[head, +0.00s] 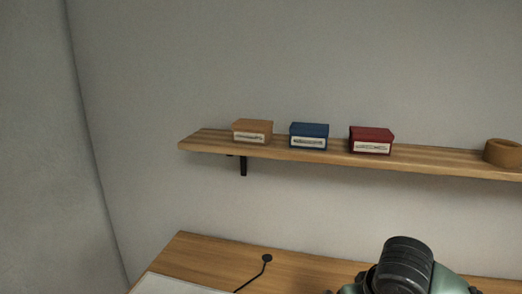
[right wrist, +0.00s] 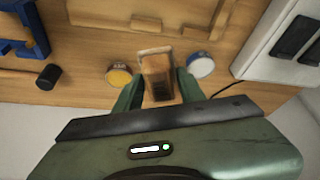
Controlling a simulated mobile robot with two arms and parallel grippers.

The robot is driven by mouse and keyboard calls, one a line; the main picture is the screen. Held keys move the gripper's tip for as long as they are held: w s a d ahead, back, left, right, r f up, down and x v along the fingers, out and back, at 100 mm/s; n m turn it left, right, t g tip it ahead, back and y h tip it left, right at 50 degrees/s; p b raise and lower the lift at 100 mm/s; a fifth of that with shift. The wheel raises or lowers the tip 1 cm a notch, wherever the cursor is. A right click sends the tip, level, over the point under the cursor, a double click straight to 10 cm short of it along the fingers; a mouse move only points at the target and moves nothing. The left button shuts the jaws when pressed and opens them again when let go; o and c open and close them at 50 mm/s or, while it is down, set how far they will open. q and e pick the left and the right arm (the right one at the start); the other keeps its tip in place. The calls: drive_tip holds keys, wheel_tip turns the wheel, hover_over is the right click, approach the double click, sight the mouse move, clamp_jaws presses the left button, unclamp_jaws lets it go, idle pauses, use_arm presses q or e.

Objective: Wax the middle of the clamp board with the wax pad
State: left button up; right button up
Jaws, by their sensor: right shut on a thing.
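In the right wrist view my right gripper (right wrist: 157,92) has its two green fingers shut on a brown wooden block with a paler end, which looks like the wax pad (right wrist: 156,72). The block is above or at the wooden worktop; I cannot tell whether it touches it. A pale wooden piece, perhaps part of the clamp board (right wrist: 120,14), runs along the top edge of that view, cut off by the frame. A blue clamp (right wrist: 37,28) shows at upper left. The head view shows neither board nor pad. My left gripper is in neither view.
In the head view a wall shelf (head: 210,146) holds three small boxes and a brown round object (head: 503,153).

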drive_tip(key=shift+s+a+r+m, duration=0.15)
drive_tip(key=shift+s+m, duration=0.35)
drive_tip(key=shift+s, duration=0.75)
drive_tip(key=w, duration=0.2)
drive_tip(key=w+p, duration=0.1)
drive_tip(key=w, duration=0.1)
drive_tip(key=w+d+p, duration=0.1)
drive_tip(key=shift+w+f, duration=0.2)
drive_tip(key=shift+w, duration=0.2)
drive_tip(key=w+d+f+p, duration=0.6)
drive_tip(key=w+d+f, duration=0.2)
drive_tip(key=w+d, duration=0.35)
drive_tip(key=f+b, duration=0.4)
drive_tip(key=b, duration=0.1)
drive_tip(key=f+b, duration=0.1)
drive_tip(key=b, duration=0.1)
drive_tip(key=shift+w+a+f+b, duration=0.25)
drive_tip(key=shift+f+b, duration=0.1)
drive_tip(key=shift+f, duration=0.05)
drive_tip(key=shift+f, duration=0.55)
drive_tip(key=shift+s+f+p, duration=0.25)
drive_tip(key=shift+f+p, duration=0.05)
drive_tip(key=shift+p, duration=0.05)
idle(1.0)
